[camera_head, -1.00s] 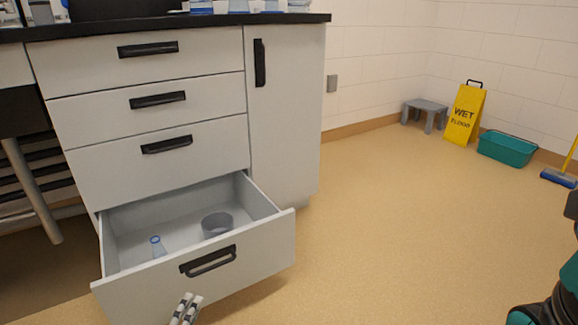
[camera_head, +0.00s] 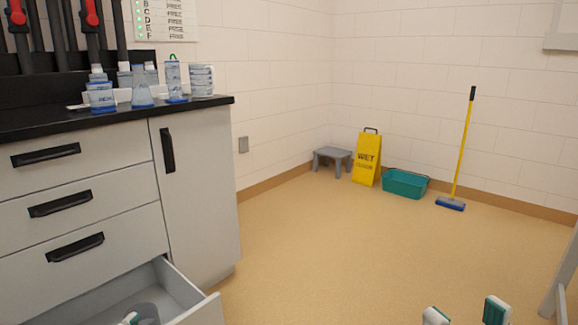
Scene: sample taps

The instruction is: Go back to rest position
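Two separate white-and-teal fingertips, which look like those of my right gripper (camera_head: 466,313), show at the bottom right. They are apart with only floor visible between them, so this gripper is open. A small white-and-teal tip, probably of my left gripper (camera_head: 130,318), shows at the bottom left in front of the open drawer (camera_head: 190,288). The rest of it is cut off by the picture edge, so I cannot tell its opening. A grey round container (camera_head: 148,312) in the drawer is partly visible behind this tip.
The cabinet (camera_head: 195,190) has a black counter (camera_head: 215,101) carrying several bottles and beakers. Red-handled taps (camera_head: 91,14) are at the upper left. A grey stool (camera_head: 333,156), yellow wet-floor sign (camera_head: 367,158), teal tub (camera_head: 405,183) and broom (camera_head: 462,145) stand by the far walls. The middle floor is clear.

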